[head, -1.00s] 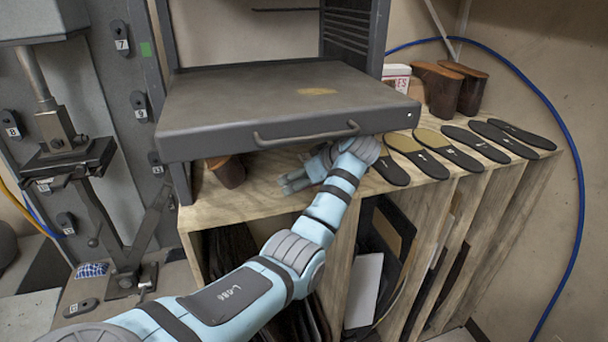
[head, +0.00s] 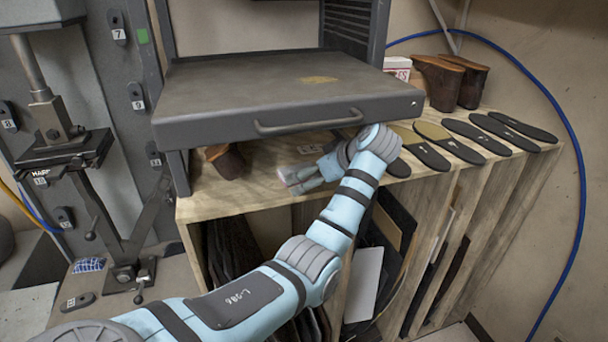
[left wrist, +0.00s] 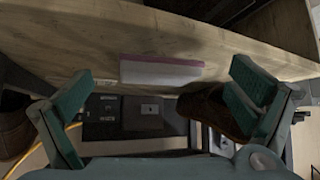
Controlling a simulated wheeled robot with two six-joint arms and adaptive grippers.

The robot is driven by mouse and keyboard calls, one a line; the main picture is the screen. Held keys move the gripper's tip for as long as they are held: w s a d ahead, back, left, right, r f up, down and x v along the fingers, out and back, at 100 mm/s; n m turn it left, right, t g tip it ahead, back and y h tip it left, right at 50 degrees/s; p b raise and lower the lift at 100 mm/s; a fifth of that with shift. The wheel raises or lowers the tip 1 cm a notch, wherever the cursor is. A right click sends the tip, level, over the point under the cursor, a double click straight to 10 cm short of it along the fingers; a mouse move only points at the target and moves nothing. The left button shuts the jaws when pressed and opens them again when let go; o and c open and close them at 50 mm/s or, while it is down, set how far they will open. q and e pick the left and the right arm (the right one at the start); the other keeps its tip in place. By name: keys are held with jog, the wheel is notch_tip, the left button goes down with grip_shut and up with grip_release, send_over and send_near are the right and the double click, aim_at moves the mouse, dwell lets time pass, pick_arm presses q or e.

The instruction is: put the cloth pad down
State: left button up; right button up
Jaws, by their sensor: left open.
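A flat white pad with a pink edge, which looks like the cloth pad (left wrist: 162,72), lies on the pale wooden bench top in the left wrist view. My left gripper (left wrist: 163,84) is open, with one green-lined finger on either side of the pad and visible gaps to both. In the head view my left gripper (head: 292,180) is low over the front of the wooden bench (head: 235,200), under the dark press plate. The pad is mostly hidden there; only a small pinkish patch shows by the fingertips. My right gripper is not in view.
The dark plate with a front handle (head: 290,95) overhangs my gripper closely. Several insoles (head: 450,142) lie to the right, with brown shoe forms (head: 440,82) behind. A blue-and-white patterned thing (head: 88,265) lies lower left.

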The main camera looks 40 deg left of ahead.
pick_arm(q)
jog(key=s+d+b, duration=0.1)
jog(key=d, duration=0.7)
jog(key=shift+s+d+b, duration=0.3)
jog(key=shift+s+d, duration=0.1)
